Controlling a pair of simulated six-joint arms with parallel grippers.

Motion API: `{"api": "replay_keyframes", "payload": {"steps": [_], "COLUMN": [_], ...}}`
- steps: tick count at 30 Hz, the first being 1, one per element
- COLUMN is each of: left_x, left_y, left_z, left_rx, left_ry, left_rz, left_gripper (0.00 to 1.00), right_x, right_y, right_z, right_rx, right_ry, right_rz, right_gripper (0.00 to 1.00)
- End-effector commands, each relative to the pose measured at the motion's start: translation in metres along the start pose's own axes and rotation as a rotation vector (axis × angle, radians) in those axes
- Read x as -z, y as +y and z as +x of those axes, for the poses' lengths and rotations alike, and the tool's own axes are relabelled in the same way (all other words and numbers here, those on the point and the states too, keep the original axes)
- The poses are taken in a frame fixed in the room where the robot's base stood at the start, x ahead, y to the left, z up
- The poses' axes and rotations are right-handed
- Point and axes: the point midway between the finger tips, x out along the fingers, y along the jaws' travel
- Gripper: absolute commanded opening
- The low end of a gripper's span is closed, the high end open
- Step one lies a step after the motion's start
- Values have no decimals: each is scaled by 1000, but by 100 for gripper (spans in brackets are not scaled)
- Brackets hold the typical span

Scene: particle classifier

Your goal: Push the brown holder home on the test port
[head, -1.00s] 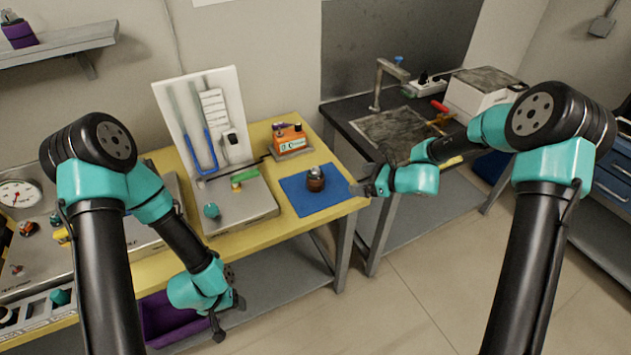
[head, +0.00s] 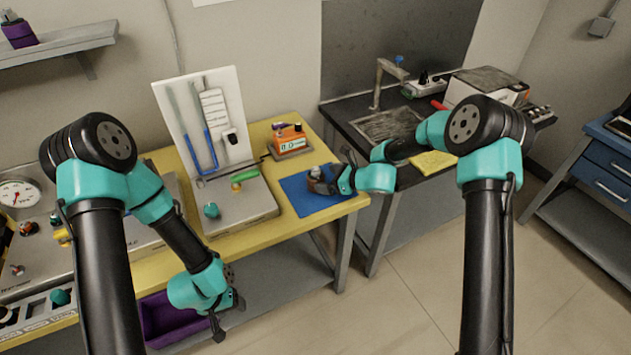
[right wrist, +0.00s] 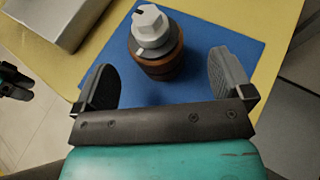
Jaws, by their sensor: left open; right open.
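The brown holder (right wrist: 160,68) stands upright on the blue mat (right wrist: 205,25), with a dark ring and a pale grey knobbed top (right wrist: 152,28). In the head view the holder (head: 318,180) is partly hidden by my right gripper (head: 336,180). In the right wrist view the open fingers of my right gripper (right wrist: 172,82) lie to either side of the holder's near side, with gaps and no clear contact. My left gripper (head: 228,318) is open and empty, low in front of the table. I cannot tell which fitting is the test port.
A grey base with an upright white panel (head: 235,100) stands left of the mat. An orange device (head: 289,138) sits behind the mat. A steel gauge panel (head: 60,240) is at far left, a purple bin (head: 165,318) below. A black sink bench is at right.

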Motion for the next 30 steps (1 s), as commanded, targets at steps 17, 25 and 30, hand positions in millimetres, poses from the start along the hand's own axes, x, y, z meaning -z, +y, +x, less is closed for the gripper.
{"api": "replay_keyframes", "payload": {"steps": [17, 25, 30], "left_x": [0, 0, 0], "left_y": [0, 0, 0], "left_z": [0, 0, 0], "left_rx": [0, 0, 0], "left_ry": [0, 0, 0], "left_rz": [0, 0, 0], "left_gripper": [62, 62, 62], "right_x": [-2, -3, -3], "right_y": [3, 4, 4], "right_z": [21, 52, 54], "right_rx": [-2, 0, 1], "right_ry": [0, 0, 0], "right_rz": [-1, 0, 0], "right_gripper": [98, 98, 98]}}
